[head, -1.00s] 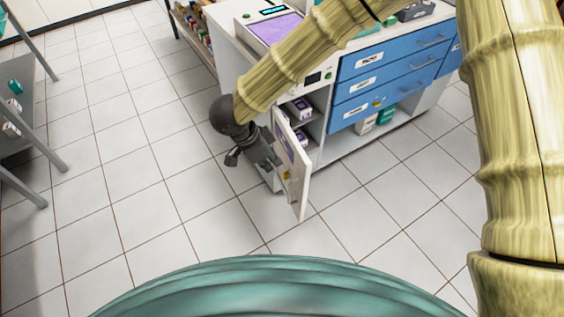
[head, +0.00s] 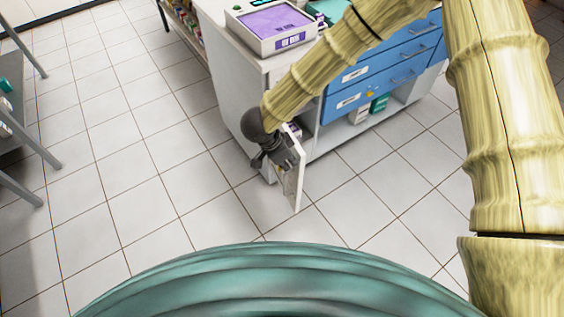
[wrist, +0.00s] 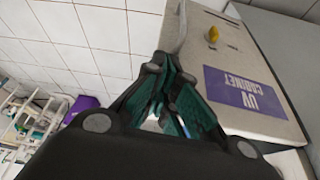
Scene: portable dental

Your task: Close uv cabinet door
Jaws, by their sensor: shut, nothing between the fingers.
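The UV cabinet door (head: 298,180) stands open, swung outward from the low left end of the white cabinet. In the wrist view the door (wrist: 254,122) fills the right side, with a purple "UV CABINET" label (wrist: 244,92) and a small yellow piece (wrist: 213,34) on its face. My gripper (head: 286,158) is at the door's outer left side in the head view, overlapping its upper part. In the wrist view my gripper (wrist: 176,112) is shut and empty, its fingertips close beside the door's edge. I cannot tell whether they touch it.
A device with a purple screen (head: 276,22) sits on the white counter. Blue drawers (head: 362,92) are right of the door, with small boxes (head: 368,108) on the open shelf below. A grey rack (head: 22,135) stands at far left. The tiled floor between is clear.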

